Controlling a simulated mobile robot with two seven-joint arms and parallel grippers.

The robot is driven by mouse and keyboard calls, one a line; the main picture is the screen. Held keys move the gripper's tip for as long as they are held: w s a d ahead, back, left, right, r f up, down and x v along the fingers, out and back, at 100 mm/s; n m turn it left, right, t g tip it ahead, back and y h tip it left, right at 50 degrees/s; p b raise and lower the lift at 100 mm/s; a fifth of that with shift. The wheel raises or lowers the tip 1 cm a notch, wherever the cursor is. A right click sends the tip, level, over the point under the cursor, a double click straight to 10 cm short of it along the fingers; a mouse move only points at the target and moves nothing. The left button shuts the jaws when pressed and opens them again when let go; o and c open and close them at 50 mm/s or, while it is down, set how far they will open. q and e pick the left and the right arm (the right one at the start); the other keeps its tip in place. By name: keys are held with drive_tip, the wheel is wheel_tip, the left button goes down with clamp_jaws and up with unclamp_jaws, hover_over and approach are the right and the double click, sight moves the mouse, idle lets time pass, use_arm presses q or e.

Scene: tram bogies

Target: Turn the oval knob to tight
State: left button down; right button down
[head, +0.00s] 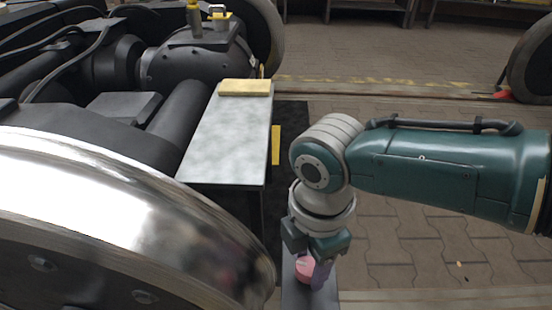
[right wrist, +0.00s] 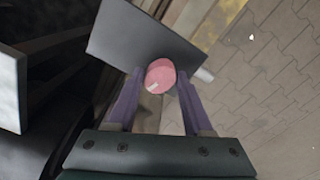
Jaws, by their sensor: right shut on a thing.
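The pink knob (head: 305,268) sits on a dark grey panel (head: 293,297) near the bottom of the head view, just right of the shiny wheel. In the right wrist view the knob (right wrist: 160,76) has a small pale mark on its lower edge. My right gripper (head: 308,272) comes down onto the knob from above. In the right wrist view its purple fingers (right wrist: 157,82) stand on either side of the knob and are shut on it. The fingers partly hide the knob in the head view. My left gripper is not in view.
A large shiny wheel (head: 120,215) fills the lower left. A grey bench (head: 225,135) bears a yellow block (head: 245,88) at its far end. Dark bogie machinery stands at upper left. Paved floor (head: 400,230) is open on the right beneath my arm.

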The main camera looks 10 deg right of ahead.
sight(309, 266)
drive_tip(key=m+p, duration=0.1)
drive_tip(key=m, duration=0.5)
drive_tip(key=shift+p, duration=0.35)
drive_tip(key=m, duration=0.4)
drive_tip(key=shift+p, duration=0.3)
drive_tip(key=shift+m, duration=1)
drive_tip(key=shift+c, duration=1.5)
unclamp_jaws()
drive_tip(key=shift+r, duration=0.1)
wheel_tip(309, 266, up, 10)
drive_tip(key=p, duration=0.8)
drive_tip(key=shift+p, duration=0.35)
